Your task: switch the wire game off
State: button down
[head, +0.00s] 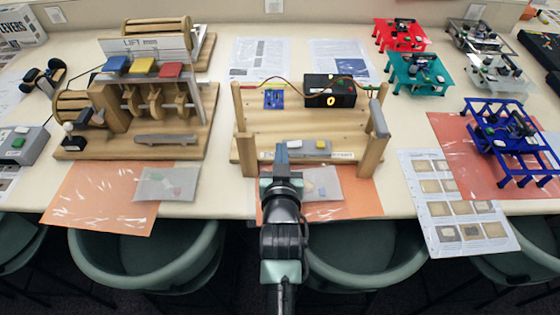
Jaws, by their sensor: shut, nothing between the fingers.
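The wire game (262,122) stands on the table in the middle of the head view. It is a wooden base with upright posts and a bent copper-coloured wire. My gripper (282,150) is shut and empty, at the game's front edge just left of this panel. Whether it touches the wood is unclear.
A wooden cam machine (140,115) with coloured blocks stands to the left. Several small coloured stands, such as a blue one (512,138), are at the right. Sheets and plastic bags lie at the front edge, with green chairs (365,255) below.

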jog(key=shift+v, duration=1.9)
jog(key=shift+a, duration=0.15)
